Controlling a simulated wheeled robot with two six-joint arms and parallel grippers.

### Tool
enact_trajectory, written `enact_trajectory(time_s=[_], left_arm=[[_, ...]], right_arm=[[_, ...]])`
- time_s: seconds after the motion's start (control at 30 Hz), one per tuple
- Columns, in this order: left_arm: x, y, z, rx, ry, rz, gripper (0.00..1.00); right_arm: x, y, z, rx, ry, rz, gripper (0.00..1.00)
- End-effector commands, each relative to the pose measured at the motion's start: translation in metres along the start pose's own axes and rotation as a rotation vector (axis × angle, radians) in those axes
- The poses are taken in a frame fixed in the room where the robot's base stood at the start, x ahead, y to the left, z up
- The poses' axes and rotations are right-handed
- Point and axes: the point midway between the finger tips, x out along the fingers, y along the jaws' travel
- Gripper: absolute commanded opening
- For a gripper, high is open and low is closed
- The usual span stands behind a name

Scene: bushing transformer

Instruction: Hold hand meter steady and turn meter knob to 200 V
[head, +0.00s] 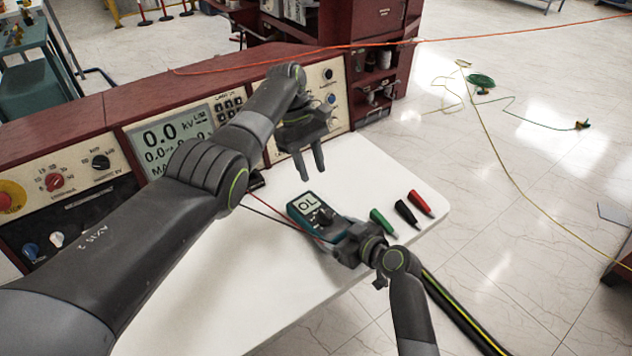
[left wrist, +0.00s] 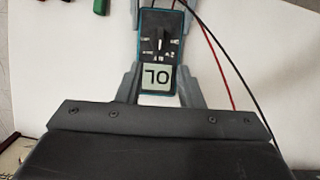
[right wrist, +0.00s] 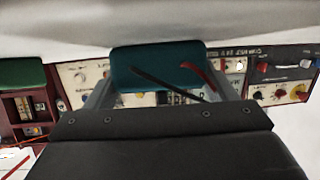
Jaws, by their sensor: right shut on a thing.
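The teal hand meter (head: 309,207) is at the middle of the white table, its screen reading OL. Its black knob (left wrist: 162,41) shows in the left wrist view, pointing away from the screen. My right gripper (head: 346,237) is shut on the meter's end nearest that arm. The right wrist view shows the meter's teal end (right wrist: 152,70) between its fingers. My left gripper (head: 312,173) is open and empty above the meter, fingers pointing down. In the left wrist view its fingers lie on either side of the meter. I cannot tell whether the meter touches the table.
Green (head: 382,221), black (head: 406,213) and red (head: 421,203) clips lie right of the meter. Thin red and black leads (left wrist: 222,70) run from it. The control console (head: 120,150) stands behind the white table (head: 225,285). The table's front is clear.

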Motion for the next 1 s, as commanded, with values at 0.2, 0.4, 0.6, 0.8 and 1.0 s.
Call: enact_trajectory(time_s=[0.2, 0.4, 0.6, 0.8, 1.0], left_arm=[[-0.008, 0.0, 0.0, 0.0, -0.001, 0.0, 0.34], [-0.008, 0.0, 0.0, 0.0, -0.001, 0.001, 0.28], [0.001, 0.002, -0.011, -0.02, -0.001, 0.063, 0.02], [0.025, 0.006, -0.04, -0.094, -0.006, 0.267, 0.0], [0.046, -0.001, -0.063, -0.21, -0.027, 0.496, 0.0]], right_arm=[[0.0, 0.0, 0.0, 0.001, 0.0, 0.0, 0.42], [0.0, 0.0, 0.0, 0.0, 0.0, 0.0, 0.42], [0.0, 0.0, 0.0, 0.0, 0.0, 0.0, 0.42], [0.0, 0.0, 0.0, 0.0, 0.0, 0.0, 0.42], [0.0, 0.0, 0.0, 0.0, 0.0, 0.0, 0.42]])
